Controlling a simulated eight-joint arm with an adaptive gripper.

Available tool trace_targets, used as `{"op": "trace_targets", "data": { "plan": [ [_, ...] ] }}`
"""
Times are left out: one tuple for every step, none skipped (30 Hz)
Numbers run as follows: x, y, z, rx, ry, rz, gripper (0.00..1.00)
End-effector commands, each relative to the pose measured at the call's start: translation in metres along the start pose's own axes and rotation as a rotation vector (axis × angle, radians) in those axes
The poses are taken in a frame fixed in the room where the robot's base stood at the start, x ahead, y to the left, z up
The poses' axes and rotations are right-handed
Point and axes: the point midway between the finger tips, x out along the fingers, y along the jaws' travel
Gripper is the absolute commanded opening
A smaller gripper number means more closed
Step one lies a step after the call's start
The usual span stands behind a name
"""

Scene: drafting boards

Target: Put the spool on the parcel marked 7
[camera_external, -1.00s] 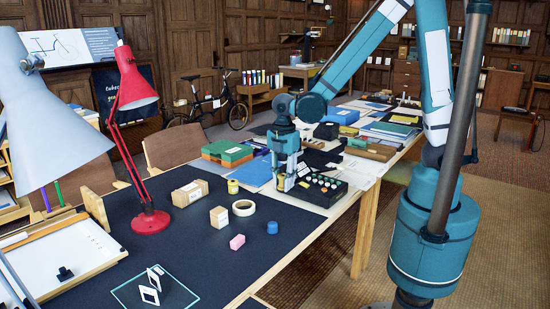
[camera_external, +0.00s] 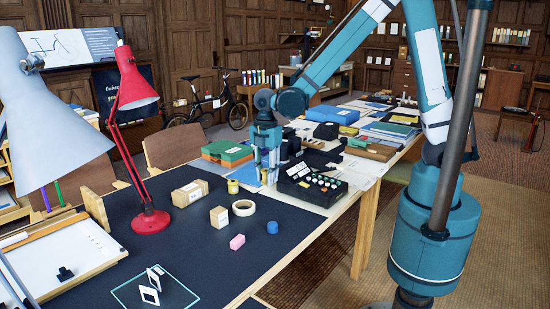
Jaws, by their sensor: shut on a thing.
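My gripper (camera_external: 267,184) is over the dark board, just left of the black box with round knobs. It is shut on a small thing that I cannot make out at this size. I cannot pick out the spool with certainty. Two brown parcels with white labels stand on the board: a longer one (camera_external: 190,193) and a small cube-like one (camera_external: 219,217). Both are left of my gripper and apart from it. Their marks are too small to read, so I cannot tell which is 7.
A yellow round item (camera_external: 233,186), a white tape ring (camera_external: 243,208), a pink block (camera_external: 237,242) and a blue cylinder (camera_external: 272,227) lie around the parcels. The black box (camera_external: 312,186) is right of my gripper. A red lamp (camera_external: 150,221) stands left.

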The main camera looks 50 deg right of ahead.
Motion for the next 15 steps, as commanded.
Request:
{"op": "trace_targets", "data": {
  "plan": [
    [-0.004,0.014,-0.005,-0.001,0.0,0.0,0.11],
    [-0.006,0.021,-0.007,-0.001,0.0,0.0,0.11],
    [-0.008,0.031,-0.011,-0.002,0.0,0.0,0.11],
    [-0.01,0.039,-0.013,-0.003,0.0,0.0,0.11],
    [-0.011,0.046,-0.015,-0.003,0.0,0.0,0.11],
    [-0.013,0.056,-0.019,-0.004,0.0,0.0,0.11],
    [-0.015,0.063,-0.021,-0.004,0.0,0.0,0.11],
    [-0.017,0.07,-0.024,-0.005,0.0,0.0,0.11],
    [-0.018,0.08,-0.027,-0.006,0.0,0.0,0.11],
    [-0.019,0.087,-0.029,-0.006,0.0,0.0,0.11],
    [-0.021,0.094,-0.032,-0.006,0.0,0.0,0.11],
    [-0.023,0.104,-0.035,-0.007,0.0,0.0,0.11],
    [-0.024,0.111,-0.038,-0.008,0.0,0.0,0.11],
    [-0.025,0.118,-0.04,-0.008,0.0,0.0,0.11],
    [-0.027,0.127,-0.043,-0.009,0.0,0.0,0.11]
  ]
}}
